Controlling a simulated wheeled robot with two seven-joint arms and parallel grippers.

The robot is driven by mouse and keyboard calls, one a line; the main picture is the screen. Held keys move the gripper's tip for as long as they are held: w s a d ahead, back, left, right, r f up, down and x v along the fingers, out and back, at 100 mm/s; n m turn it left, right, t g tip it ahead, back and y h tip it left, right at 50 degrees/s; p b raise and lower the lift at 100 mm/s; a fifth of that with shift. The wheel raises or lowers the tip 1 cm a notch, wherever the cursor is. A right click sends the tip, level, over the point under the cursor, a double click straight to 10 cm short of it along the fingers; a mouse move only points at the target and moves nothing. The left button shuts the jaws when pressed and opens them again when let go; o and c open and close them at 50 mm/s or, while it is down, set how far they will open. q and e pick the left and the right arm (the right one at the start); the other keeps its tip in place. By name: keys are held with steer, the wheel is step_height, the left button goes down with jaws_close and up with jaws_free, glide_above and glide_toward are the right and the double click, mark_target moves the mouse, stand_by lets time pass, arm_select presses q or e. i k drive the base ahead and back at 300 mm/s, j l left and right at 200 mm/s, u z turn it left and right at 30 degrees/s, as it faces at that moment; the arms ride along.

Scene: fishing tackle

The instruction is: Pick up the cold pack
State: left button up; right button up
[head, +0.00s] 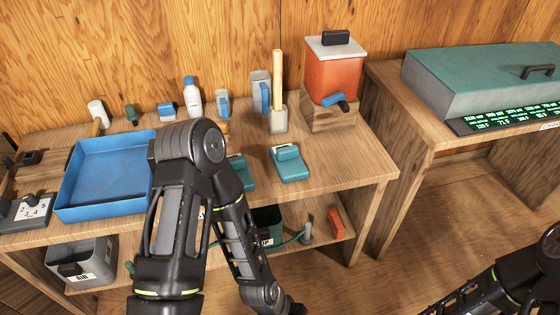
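No item is clearly marked as the cold pack. A flat teal piece with a raised end (288,163) lies near the front right of the wooden workbench (345,172). A second teal piece (241,172) lies to its left, partly hidden behind my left arm. A small blue and white block (166,110) stands at the back. I cannot tell which of these is the cold pack. My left arm rises in front of the bench, bends at the elbow and runs down to the bottom edge. My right arm is at the lower right corner. Neither gripper's fingers show.
A blue tray (75,200) takes up the left of the bench. A white bottle (193,98), cups and an orange dispenser (333,72) line the back. A lower shelf holds a grey bin (82,264) and a red block (336,222).

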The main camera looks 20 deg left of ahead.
mark_target(289, 166)
steer(key=i+l+u, duration=0.15)
steer(key=l+u, duration=0.15)
steer(key=u, duration=0.15)
steer(key=i+l+u, duration=0.15)
steer(key=l+u, duration=0.25)
steer(key=i+l+u, duration=0.1)
steer(key=l, duration=0.5)
steer(key=i+l+u, duration=0.1)
steer(key=l, duration=0.55)
steer(key=i+l, duration=0.1)
steer(key=l, duration=0.55)
steer(key=u, duration=0.05)
